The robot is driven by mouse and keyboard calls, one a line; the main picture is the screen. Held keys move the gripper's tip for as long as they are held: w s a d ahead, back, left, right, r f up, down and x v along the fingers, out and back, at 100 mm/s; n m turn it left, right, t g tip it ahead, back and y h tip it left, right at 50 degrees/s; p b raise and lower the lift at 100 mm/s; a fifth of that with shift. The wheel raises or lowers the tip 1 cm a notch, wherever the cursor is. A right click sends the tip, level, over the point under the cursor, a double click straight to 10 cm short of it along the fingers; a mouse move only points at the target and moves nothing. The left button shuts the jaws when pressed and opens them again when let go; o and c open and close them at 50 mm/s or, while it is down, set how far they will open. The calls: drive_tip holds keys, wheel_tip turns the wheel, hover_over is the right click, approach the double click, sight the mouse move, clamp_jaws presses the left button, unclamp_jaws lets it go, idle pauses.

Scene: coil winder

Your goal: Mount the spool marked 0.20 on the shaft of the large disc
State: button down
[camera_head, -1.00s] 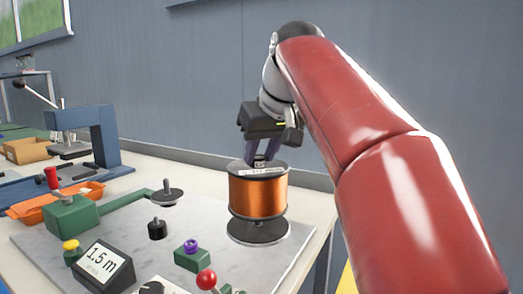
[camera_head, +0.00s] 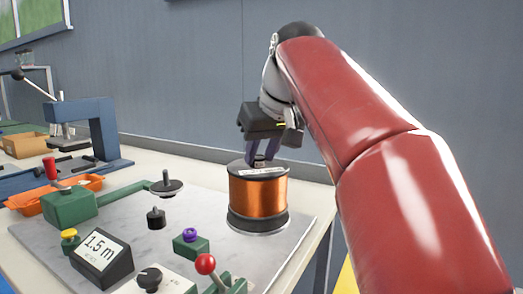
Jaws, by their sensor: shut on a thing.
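The copper-wound spool (camera_head: 258,195) has dark flanges and a white label on top that is too small to read. It stands upright directly over the large dark disc (camera_head: 258,227) at the right of the grey plate. Its lower flange is at or very close to the disc; I cannot tell whether they touch. The disc's shaft is hidden by the spool. My gripper (camera_head: 263,161) points down from above and is shut at the top middle of the spool; the exact grip is small in view.
A small disc (camera_head: 166,187), a black knob post (camera_head: 156,217), a purple-topped green block (camera_head: 190,242), a red ball lever (camera_head: 205,265) and a 1.5 m display (camera_head: 101,250) stand left and in front. A blue press (camera_head: 100,135) is farther left.

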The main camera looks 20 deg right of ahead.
drive_tip(key=shift+f+b, duration=0.6)
drive_tip(key=shift+f, duration=0.1)
drive_tip(key=c, duration=1.2)
unclamp_jaws()
drive_tip(key=shift+s, duration=0.1)
drive_tip(key=shift+c, duration=0.2)
drive_tip(key=shift+o, duration=1.2)
drive_tip(key=shift+f, duration=0.2)
drive_tip(key=p+v, duration=0.2)
drive_tip(key=v, duration=0.6)
